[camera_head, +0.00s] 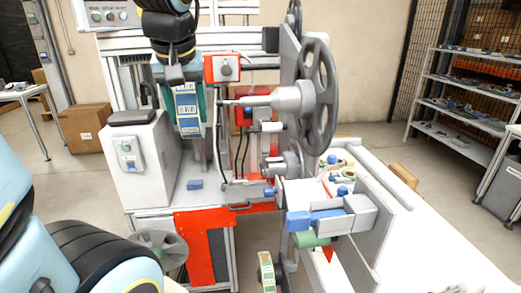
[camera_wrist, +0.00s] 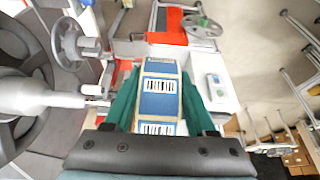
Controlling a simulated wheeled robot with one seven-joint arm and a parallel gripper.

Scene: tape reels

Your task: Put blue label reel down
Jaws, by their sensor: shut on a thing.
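The blue label reel (camera_head: 187,110) hangs edge-on in front of the machine in the head view, its blue and white barcode labels facing me. In the wrist view the reel (camera_wrist: 159,98) stands between the two green finger pads. My gripper (camera_wrist: 158,80) is shut on it, one pad on each side. In the head view my gripper (camera_head: 186,92) points down, left of the grey horizontal spindle (camera_head: 268,99). The reel looks apart from the machine, with its lower end in the air. Its far side is hidden.
A large grey spoked wheel (camera_head: 316,97) stands right of the spindle. A white control box (camera_head: 140,158) is left of the reel. Another reel (camera_head: 266,273) stands edge-on at the bottom. A white table (camera_head: 430,240) extends at right, with small reels at its far end.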

